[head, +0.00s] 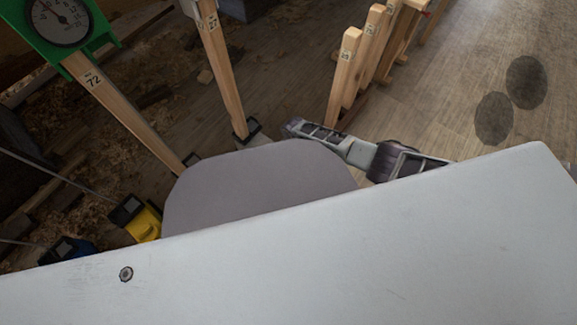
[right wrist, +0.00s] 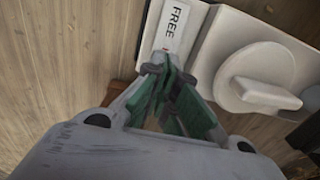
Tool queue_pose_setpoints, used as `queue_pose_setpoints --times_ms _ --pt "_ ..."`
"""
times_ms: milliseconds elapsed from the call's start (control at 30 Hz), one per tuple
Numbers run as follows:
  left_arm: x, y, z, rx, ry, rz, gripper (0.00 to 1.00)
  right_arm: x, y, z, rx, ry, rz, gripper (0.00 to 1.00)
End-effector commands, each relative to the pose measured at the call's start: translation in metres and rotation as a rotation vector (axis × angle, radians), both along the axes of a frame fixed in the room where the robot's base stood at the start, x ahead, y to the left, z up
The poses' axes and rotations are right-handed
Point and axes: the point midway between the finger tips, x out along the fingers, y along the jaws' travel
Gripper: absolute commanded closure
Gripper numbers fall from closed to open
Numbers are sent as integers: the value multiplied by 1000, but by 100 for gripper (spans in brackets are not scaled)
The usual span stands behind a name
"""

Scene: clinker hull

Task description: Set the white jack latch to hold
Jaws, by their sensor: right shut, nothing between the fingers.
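In the right wrist view, a white jack housing (right wrist: 222,45) fills the upper right. On it sits a white round latch knob (right wrist: 258,72) with a tab pointing to the lower right. A label reading FREE (right wrist: 176,22) is on the housing's left part; no HOLD label shows. My right gripper (right wrist: 160,70) has its green-padded fingers shut and empty. Its tips are just below the FREE label and left of the knob, apart from the knob. Whether they touch the housing is unclear. I cannot make out the white jack in the head view. My left gripper is not in view.
In the head view, a yellow jack (head: 147,224) and a blue jack (head: 68,250) stand at the lower left. Wooden posts (head: 222,70) rise behind, one carrying a green dial gauge (head: 62,22). More numbered posts (head: 345,75) line the right. Floor beyond looks clear.

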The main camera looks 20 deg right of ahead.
Motion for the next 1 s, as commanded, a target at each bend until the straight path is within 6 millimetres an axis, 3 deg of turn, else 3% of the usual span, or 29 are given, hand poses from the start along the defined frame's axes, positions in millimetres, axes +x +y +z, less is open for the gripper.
queue_pose_setpoints --times_ms 467,1000 --pt "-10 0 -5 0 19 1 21 0 0 -4 0 0 0 100" --pt "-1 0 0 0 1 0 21 -1 0 -9 1 1 0 100"
